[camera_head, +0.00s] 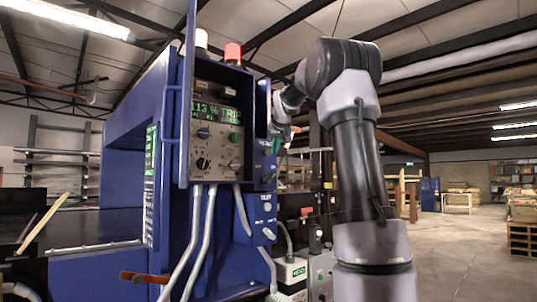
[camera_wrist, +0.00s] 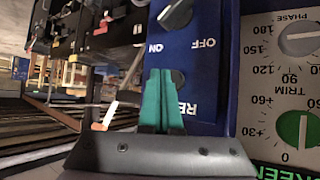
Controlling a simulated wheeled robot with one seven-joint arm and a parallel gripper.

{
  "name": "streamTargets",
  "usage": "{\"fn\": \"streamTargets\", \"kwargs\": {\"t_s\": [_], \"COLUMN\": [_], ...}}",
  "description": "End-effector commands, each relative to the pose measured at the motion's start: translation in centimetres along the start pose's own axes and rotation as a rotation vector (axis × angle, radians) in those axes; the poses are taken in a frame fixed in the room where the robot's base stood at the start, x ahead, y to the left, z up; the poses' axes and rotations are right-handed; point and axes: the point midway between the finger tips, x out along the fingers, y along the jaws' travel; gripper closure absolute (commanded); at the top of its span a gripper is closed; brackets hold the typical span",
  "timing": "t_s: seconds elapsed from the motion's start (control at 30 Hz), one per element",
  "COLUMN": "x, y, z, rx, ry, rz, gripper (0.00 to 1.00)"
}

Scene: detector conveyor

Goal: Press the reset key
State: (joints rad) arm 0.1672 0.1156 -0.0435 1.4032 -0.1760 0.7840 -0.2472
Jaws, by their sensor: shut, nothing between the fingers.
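My gripper (camera_wrist: 160,74) is shut and empty, its two green fingers together. In the wrist view, which looks upside down, the fingertips lie over or in front of a dark round key (camera_wrist: 179,76) on a blue panel (camera_wrist: 205,75). A partly hidden label starting "RE" (camera_wrist: 187,108) stands by the key. I cannot tell whether the fingertips touch the key. In the head view my gripper (camera_head: 277,145) is at the right side of the blue cabinet, by a small control box (camera_head: 264,170); the key is not clear there.
An ON/OFF knob (camera_wrist: 177,14) is close to the key on the same panel. A grey panel with a green trim knob (camera_wrist: 297,129) is beside it. The cabinet display (camera_head: 214,111) reads "113 % TRIP", and a red lamp (camera_head: 232,51) stands on top. Open floor lies at right.

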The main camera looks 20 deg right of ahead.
Motion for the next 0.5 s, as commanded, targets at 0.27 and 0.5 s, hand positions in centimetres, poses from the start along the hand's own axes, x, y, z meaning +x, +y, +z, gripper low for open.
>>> {"fn": "streamTargets", "kwargs": {"t_s": [0.27,0.5], "x": [0.51,0.57], "y": [-0.37,-0.43], "z": [-0.38,-0.45], "rx": [-0.001,0.0], "ry": [0.0,0.0], "rz": [0.0,0.0], "gripper": [1.0,1.0]}}
